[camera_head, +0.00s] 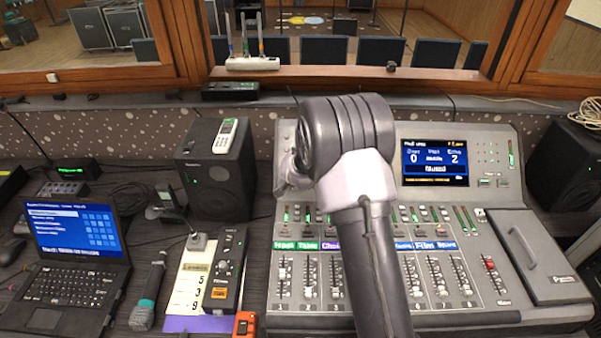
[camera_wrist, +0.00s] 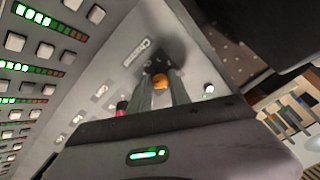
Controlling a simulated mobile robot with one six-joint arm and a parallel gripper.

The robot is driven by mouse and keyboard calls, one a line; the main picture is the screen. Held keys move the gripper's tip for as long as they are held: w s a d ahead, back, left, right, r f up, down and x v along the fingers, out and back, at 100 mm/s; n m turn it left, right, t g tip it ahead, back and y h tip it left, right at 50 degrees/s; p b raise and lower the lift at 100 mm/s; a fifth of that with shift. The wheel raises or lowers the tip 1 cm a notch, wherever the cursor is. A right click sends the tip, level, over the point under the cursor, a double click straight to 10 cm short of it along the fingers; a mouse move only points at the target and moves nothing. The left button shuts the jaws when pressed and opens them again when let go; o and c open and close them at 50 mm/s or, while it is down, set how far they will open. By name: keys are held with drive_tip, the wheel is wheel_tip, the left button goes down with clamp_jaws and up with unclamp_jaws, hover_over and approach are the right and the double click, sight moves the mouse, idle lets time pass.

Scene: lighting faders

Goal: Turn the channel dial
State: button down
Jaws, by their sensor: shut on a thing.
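The channel dial (camera_wrist: 160,82) shows in the wrist view as a small knob with an orange face, on the light grey panel of the console (camera_head: 290,300). My gripper (camera_wrist: 161,92) has its two grey fingers on either side of the dial and is shut on it. The fingers hide the dial's sides, and its pointer cannot be made out. In the head view my arm covers the dial and most of my gripper; only a grey part of the hand shows left of the arm.
The console bears rows of faders (camera_head: 437,280) and a lit blue screen (camera_head: 435,163). A speaker (camera_head: 215,180) stands left of it, with a laptop (camera_head: 75,240) further left. A small pink knob (camera_wrist: 121,108) and a green-lit button (camera_wrist: 209,88) sit near the dial.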

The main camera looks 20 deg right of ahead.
drive_tip(key=shift+m, duration=0.6)
drive_tip(key=c, duration=1.2)
unclamp_jaws()
drive_tip(key=p+v, duration=0.4)
drive_tip(key=v, duration=1.3)
drive_tip(key=shift+a, duration=0.25)
drive_tip(key=shift+s+r, duration=0.1)
drive_tip(key=shift+s, duration=0.05)
